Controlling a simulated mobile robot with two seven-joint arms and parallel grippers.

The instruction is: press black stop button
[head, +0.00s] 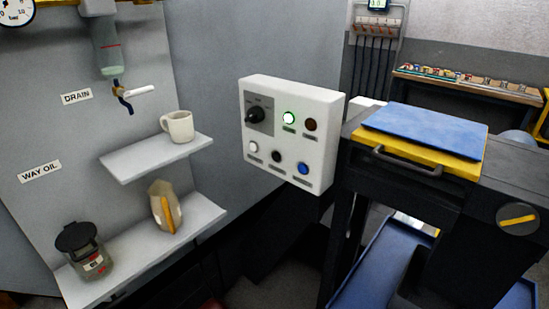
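A white control box (322,140) is in the middle of the head view. The black button (277,156) sits in its lower row, between a white button (253,147) on the left and a blue button (303,168) on the right. The labels under the buttons are too small to read. Above them are a black rotary knob (256,115), a lit green lamp (289,118) and a dark brown-red lamp or button (311,125). Nothing touches the black button. Neither of my grippers is in view.
At left, wall shelves hold a mug (179,127), a tan container (165,206) and a black-lidded jar (84,250). A drain tap (124,92) juts above them. A dark cart (354,170) with a blue-topped yellow tray (456,166) stands close right of the box. Space before the box looks clear.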

